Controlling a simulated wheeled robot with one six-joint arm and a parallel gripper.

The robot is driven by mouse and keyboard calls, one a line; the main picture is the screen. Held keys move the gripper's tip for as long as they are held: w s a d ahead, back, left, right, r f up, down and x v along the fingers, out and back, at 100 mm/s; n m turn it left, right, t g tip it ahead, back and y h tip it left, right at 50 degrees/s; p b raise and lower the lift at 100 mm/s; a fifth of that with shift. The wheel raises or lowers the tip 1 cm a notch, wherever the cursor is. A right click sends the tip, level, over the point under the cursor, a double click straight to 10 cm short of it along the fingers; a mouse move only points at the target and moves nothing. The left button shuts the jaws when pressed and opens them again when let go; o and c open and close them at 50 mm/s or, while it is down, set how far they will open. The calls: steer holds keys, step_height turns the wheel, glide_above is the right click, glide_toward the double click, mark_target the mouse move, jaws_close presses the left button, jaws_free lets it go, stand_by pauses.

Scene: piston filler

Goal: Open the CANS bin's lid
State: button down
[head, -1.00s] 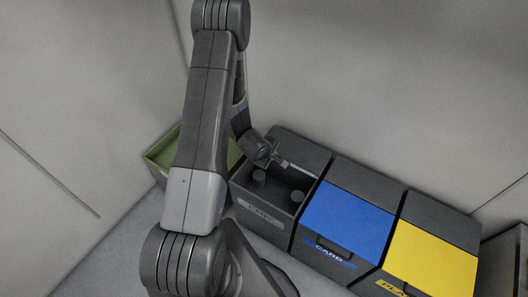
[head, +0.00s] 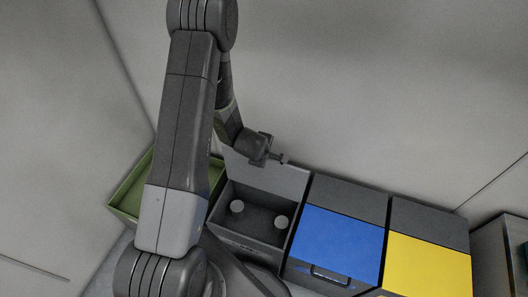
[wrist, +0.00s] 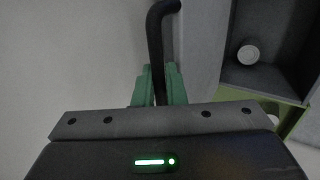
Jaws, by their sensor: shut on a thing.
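The CANS bin (head: 249,245) is the dark bin left of the blue one in the head view. Its top is open and two round can ends show inside; one can also shows in the wrist view (wrist: 248,54). Its grey lid (head: 283,178) is raised and stands up at the back of the bin. My gripper (head: 283,158) is at the lid's upper edge. In the wrist view my green fingers (wrist: 158,85) are shut on the lid's black bent handle (wrist: 156,35). The fingertips are too small to make out in the head view.
A bin with a blue lid (head: 335,238) and one with a yellow lid (head: 430,266) stand to the right, both shut. A green open box (head: 130,190) stands at the left, partly behind my arm. A plain wall rises behind the bins.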

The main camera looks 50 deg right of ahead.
stand_by(0.3)
steer(key=c, duration=1.6)
jaws_free()
steer(key=shift+c, duration=0.2)
steer(key=p+v, duration=0.2)
steer(key=v, duration=1.2)
steer(key=shift+w+f, duration=0.1)
steer(key=b+x, duration=0.2)
steer(key=x, duration=1.2)
